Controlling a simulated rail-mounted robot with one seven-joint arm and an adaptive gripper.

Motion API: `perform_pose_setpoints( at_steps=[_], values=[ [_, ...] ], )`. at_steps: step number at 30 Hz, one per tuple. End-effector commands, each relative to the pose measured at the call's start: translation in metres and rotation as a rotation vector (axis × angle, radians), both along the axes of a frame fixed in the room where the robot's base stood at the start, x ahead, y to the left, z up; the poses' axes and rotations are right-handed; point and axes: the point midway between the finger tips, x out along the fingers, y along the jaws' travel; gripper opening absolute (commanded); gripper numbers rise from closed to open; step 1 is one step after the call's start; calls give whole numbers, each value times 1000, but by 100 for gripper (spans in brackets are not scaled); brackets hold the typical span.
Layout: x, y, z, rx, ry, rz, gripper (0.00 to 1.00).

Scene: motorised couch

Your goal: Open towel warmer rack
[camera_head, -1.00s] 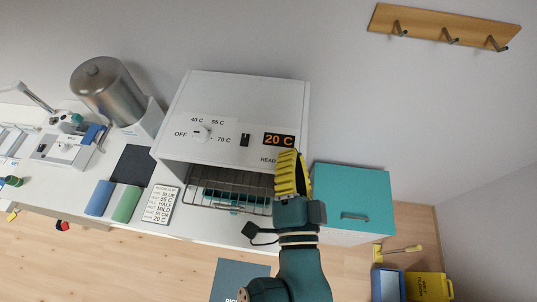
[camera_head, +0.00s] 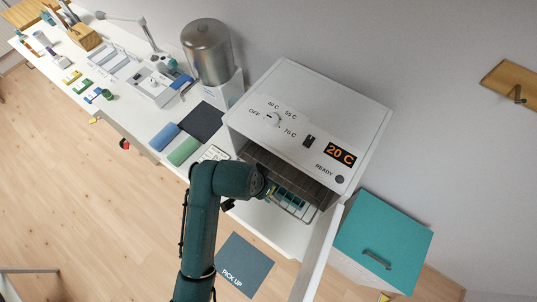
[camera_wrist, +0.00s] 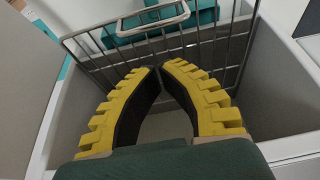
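The towel warmer (camera_head: 290,115) is a white box with a dial, a 20 C display and an open front. Its wire rack (camera_head: 298,206) sticks out of the opening, with teal items on it; the rack also fills the top of the wrist view (camera_wrist: 231,60). My gripper (camera_head: 268,188) is at the left part of the rack, largely hidden by my arm in the head view. In the wrist view its yellow fingers (camera_wrist: 159,68) have their tips almost together in front of the rack wires. I cannot see a wire clearly pinched between them.
A white panel (camera_head: 318,255) stands out from the warmer's right side. A teal-topped cabinet (camera_head: 385,240) is to the right. A PICK UP mat (camera_head: 243,265) lies in front.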

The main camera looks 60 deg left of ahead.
Motion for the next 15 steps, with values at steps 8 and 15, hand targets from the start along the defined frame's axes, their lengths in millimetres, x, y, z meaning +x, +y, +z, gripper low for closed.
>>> perform_pose_setpoints(
  at_steps=[8,15],
  values=[
    [17,6,-52,-1,4,-3,0],
    [28,11,-82,3,1,-2,0]
  ],
)
